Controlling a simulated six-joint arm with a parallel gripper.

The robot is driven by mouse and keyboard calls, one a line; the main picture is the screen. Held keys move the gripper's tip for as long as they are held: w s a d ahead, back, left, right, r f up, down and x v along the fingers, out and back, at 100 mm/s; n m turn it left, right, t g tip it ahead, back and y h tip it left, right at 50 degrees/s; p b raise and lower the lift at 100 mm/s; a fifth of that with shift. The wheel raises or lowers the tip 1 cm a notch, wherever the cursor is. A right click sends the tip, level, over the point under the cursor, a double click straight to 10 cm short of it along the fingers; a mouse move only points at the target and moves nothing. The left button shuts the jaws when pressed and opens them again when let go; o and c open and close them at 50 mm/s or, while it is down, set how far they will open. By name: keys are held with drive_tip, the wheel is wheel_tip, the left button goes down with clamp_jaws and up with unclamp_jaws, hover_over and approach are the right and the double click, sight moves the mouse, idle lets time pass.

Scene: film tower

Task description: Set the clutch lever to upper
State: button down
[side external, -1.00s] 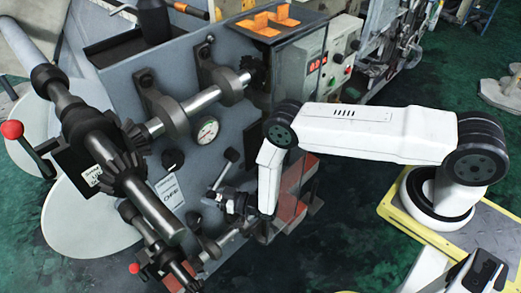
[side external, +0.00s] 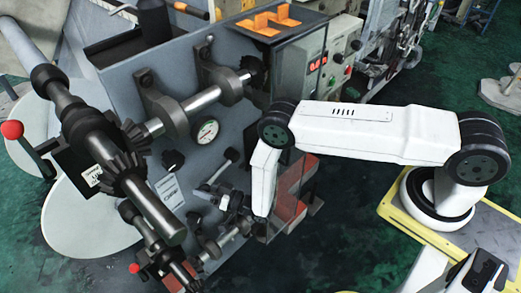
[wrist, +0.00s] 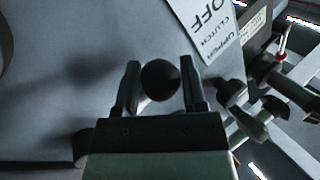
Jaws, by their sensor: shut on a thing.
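The clutch lever's round black knob (wrist: 160,80) sits between the two fingers of my gripper (wrist: 160,85) in the wrist view. My gripper is shut on this knob. In the side view my gripper (side external: 208,192) is at the grey machine panel, right of the white clutch label (side external: 168,190). The lever's shaft is hidden behind the knob and gripper in the wrist view. The label also shows in the wrist view (wrist: 203,28), with OFF and CLUTCH readable on it, upside down.
A large shaft with bevel gears (side external: 128,165) stands out at the left. A red-knobbed lever (side external: 12,130) is further left. Orange-red blocks (side external: 292,195) lie close to the right of my wrist.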

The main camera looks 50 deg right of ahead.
drive_tip(key=r+m+t, duration=0.1)
drive_tip(key=r+m, duration=0.1)
drive_tip(key=r+m+t+h, duration=0.1)
drive_tip(key=r+m, duration=0.1)
drive_tip(key=r+m+t, duration=0.1)
drive_tip(key=r+m, duration=0.1)
drive_tip(key=shift+d+r+m+h, duration=0.3)
drive_tip(key=shift+w+d+r+m+t+h, duration=0.1)
drive_tip(key=shift+d+r+m+t+h, duration=0.3)
drive_tip(key=shift+r+m, duration=0.35)
drive_tip(key=shift+d+r+m+t+h, duration=0.3)
drive_tip(key=shift+r+m+h, duration=0.15)
drive_tip(key=shift+m, duration=0.5)
drive_tip(key=shift+c, duration=0.9)
unclamp_jaws()
drive_tip(key=shift+a+f+y, duration=0.15)
drive_tip(key=shift+f+y, duration=0.05)
drive_tip(key=shift+y, duration=0.05)
